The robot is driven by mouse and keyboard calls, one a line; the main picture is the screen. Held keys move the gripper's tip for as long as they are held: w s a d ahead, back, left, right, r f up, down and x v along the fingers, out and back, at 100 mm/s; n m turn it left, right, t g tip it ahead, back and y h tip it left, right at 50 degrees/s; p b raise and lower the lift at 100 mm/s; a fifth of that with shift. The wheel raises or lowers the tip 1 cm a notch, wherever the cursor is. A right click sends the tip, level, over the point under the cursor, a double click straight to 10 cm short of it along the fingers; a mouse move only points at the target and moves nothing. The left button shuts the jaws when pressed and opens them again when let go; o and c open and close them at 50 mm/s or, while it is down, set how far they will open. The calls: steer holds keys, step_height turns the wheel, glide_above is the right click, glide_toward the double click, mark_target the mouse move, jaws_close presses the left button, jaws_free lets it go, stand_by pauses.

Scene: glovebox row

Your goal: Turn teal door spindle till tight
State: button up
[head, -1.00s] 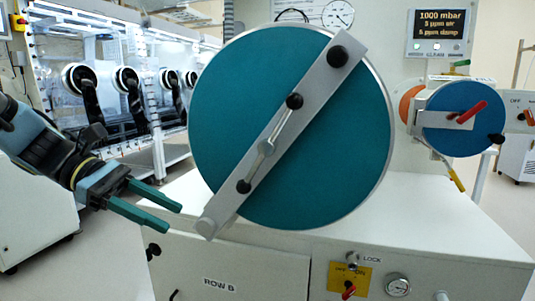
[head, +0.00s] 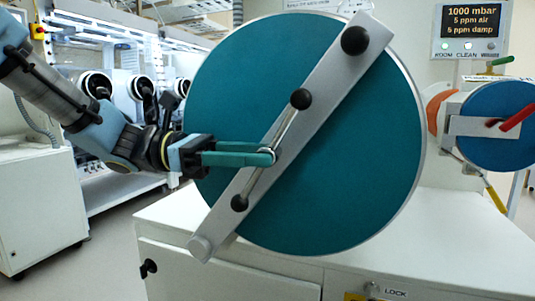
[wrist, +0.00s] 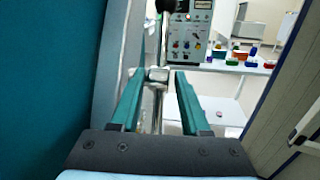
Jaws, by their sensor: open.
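The large round teal door (head: 360,170) faces me in the head view, with a grey crossbar (head: 330,85) running diagonally across it. At the bar's middle is the spindle, a thin metal handle (head: 257,183) with a black ball at each end, tilted up to the right. My gripper (head: 270,153) reaches in from the left, its green fingertips at the spindle's hub. In the wrist view the fingers (wrist: 158,85) stand apart. The hub (wrist: 157,75) and handle rod show in the gap between them. I cannot tell whether either finger touches.
A smaller blue door (head: 500,145) with a red handle is at the right, below a display (head: 472,30) reading 1000 mbar. A white cabinet (head: 250,270) lies under the teal door. Glove ports line the left background.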

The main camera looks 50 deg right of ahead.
steer(key=shift+x, duration=0.95)
jaws_close()
stand_by(0.8)
